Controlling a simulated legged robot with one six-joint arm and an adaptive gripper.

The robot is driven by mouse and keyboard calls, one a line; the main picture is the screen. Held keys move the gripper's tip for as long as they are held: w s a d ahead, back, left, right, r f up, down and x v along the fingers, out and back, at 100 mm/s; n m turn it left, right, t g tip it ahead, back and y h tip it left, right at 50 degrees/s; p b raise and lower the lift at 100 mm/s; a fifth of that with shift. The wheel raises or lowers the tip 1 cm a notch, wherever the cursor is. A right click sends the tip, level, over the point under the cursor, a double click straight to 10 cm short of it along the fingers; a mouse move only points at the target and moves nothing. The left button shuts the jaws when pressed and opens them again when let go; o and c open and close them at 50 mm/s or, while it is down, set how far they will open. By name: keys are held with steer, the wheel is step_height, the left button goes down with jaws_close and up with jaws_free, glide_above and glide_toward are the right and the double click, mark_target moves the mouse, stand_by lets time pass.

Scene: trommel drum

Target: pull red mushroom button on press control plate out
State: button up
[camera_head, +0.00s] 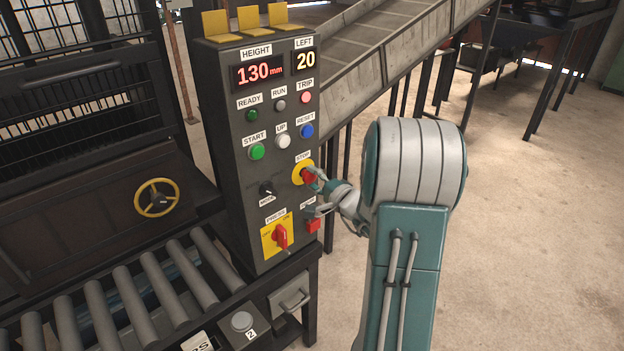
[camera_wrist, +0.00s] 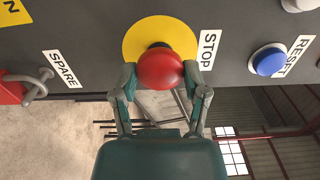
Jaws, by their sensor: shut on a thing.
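The red mushroom button (camera_head: 308,175) sits on a yellow disc under the STOP label on the dark press control plate (camera_head: 235,150). In the wrist view the red button (camera_wrist: 160,70) stands off the yellow disc (camera_wrist: 133,38), with a dark stem showing between them. My gripper (camera_head: 318,180) reaches in from the right at the button. In the wrist view my gripper (camera_wrist: 160,82) has its two fingers on either side of the red cap, shut on it. The far side of the cap is hidden.
The blue RESET button (camera_wrist: 268,61) is to the right in the wrist view, and a padlocked red SPARE switch (camera_wrist: 15,88) is to the left. A red-and-yellow PRESS switch (camera_head: 280,237) is below. A roller conveyor (camera_head: 130,295) lies at lower left; floor at right is clear.

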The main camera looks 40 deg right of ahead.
steer(key=shift+s+f, duration=0.3)
steer(key=shift+s, duration=0.35)
steer(key=o, duration=1.1)
steer(key=shift+o, duration=0.4)
steer(key=shift+r, duration=0.1)
steer(key=s, duration=0.8)
steer(key=shift+d, duration=0.35)
steer(key=shift+r, duration=0.1)
